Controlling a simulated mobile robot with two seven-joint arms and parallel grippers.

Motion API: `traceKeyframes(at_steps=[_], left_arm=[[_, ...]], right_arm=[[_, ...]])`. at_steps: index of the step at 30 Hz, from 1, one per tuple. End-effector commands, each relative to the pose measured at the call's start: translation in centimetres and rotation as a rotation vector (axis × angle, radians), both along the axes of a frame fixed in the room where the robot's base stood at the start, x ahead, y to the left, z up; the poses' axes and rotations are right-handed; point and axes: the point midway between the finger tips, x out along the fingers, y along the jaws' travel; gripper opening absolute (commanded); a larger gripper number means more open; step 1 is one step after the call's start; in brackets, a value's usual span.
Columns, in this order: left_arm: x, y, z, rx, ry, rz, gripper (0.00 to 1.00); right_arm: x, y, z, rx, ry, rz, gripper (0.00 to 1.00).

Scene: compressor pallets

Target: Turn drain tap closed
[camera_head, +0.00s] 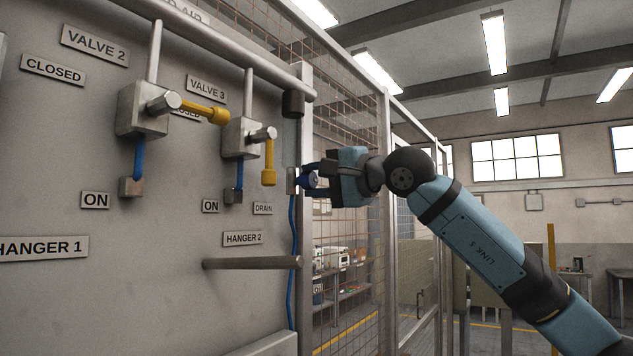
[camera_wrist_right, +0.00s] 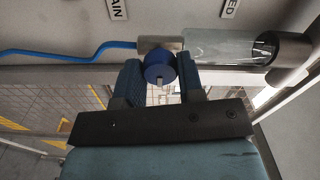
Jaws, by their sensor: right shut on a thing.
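The drain tap is a round blue knob (camera_wrist_right: 160,69) on a small grey metal body (camera_wrist_right: 160,43), seen in the right wrist view. In the head view the tap's blue knob (camera_head: 309,180) is at the panel's right edge, beside the DRAIN label (camera_head: 263,209). My right gripper (camera_head: 311,176) is at the tap, and in the right wrist view its two blue fingers (camera_wrist_right: 161,78) are on either side of the knob, shut on it. The knob's far side is hidden. My left gripper is not in view.
Valve 2 (camera_head: 143,109) and valve 3 (camera_head: 241,138) with yellow handles are on the panel to the left. A hanger rod (camera_head: 252,263) sticks out below the tap. A blue hose (camera_head: 292,265) runs down from the tap. A mesh fence (camera_head: 350,254) stands behind my right gripper.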

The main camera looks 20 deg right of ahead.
Motion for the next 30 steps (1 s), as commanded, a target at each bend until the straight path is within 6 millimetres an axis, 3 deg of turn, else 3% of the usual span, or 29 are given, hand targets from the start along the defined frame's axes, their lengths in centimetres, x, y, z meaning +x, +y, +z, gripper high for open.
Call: traceKeyframes(at_steps=[18,19,22,30], left_arm=[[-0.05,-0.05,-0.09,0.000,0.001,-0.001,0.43],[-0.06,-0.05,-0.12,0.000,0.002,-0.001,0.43],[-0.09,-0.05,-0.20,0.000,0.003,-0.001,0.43],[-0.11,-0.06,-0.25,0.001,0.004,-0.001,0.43]], right_arm=[[0.01,-0.02,0.04,-0.034,-0.028,-0.001,0.12],[0.01,-0.02,0.04,-0.034,-0.028,-0.001,0.37],[0.00,-0.03,0.05,-0.034,-0.028,-0.001,0.60],[-0.03,-0.04,0.03,-0.033,-0.027,-0.001,0.61]])
